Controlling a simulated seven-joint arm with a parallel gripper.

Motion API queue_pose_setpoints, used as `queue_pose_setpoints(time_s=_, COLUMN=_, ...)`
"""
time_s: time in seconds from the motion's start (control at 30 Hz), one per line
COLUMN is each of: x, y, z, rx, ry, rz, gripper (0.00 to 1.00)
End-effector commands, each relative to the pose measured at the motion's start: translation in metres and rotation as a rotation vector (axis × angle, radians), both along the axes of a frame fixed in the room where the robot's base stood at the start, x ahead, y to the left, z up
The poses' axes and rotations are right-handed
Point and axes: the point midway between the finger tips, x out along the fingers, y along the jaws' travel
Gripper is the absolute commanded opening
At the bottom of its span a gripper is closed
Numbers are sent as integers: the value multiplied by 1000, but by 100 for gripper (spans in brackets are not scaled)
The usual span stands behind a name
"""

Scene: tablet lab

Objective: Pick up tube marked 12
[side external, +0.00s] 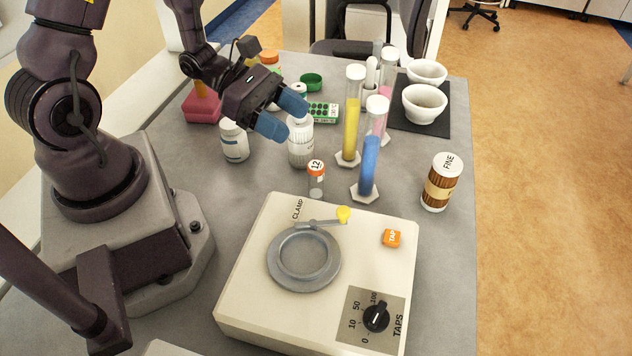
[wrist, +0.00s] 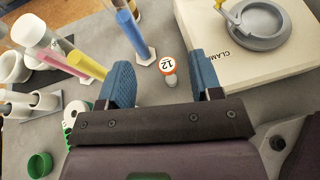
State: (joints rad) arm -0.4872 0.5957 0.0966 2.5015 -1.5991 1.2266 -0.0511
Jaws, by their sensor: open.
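The tube marked 12 (side external: 316,180) is a small clear tube with an orange-rimmed white cap. It stands upright on the grey table just behind the cream tapping machine. In the wrist view its cap (wrist: 167,66) shows between and beyond my open fingers, with the number upside down. My gripper (side external: 283,115) has blue fingers and is open and empty. In the side view it is above and to the left of the tube, over the white ribbed bottle. In the wrist view my gripper (wrist: 163,85) points towards the tube without touching it.
The tapping machine (side external: 240,290) fills the front. A blue-filled cylinder (side external: 368,165) stands close right of the tube, with a yellow one (side external: 351,125) behind. A white ribbed bottle (side external: 300,150) stands behind the tube, and a white jar (side external: 234,142) farther left. A FINE jar (side external: 441,183) is at right.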

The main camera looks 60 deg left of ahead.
Motion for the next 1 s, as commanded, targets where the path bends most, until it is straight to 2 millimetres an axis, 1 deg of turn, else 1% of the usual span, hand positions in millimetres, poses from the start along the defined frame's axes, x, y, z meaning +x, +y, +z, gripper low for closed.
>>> queue_pose_setpoints(time_s=0.07, x=0, y=0, z=-7, rx=-9, ry=2, rz=2, gripper=59)
queue_pose_setpoints(time_s=0.4, x=0, y=-1, z=-60, rx=-7, ry=4, rz=-1, gripper=59)
queue_pose_setpoints(time_s=0.5, x=0, y=-1, z=-73, rx=-6, ry=2, rz=-2, gripper=59)
queue_pose_setpoints(time_s=0.57, x=0, y=-1, z=-79, rx=-6, ry=1, rz=-2, gripper=59)
queue_pose_setpoints(time_s=0.63, x=4, y=-8, z=-80, rx=-6, ry=-2, rz=-6, gripper=59)
queue_pose_setpoints(time_s=0.77, x=8, y=-12, z=-83, rx=-3, ry=-2, rz=-5, gripper=59)
queue_pose_setpoints(time_s=0.87, x=14, y=-22, z=-87, rx=-5, ry=-2, rz=-8, gripper=59)
queue_pose_setpoints(time_s=1.0, x=27, y=-41, z=-96, rx=-6, ry=-2, rz=-8, gripper=59)
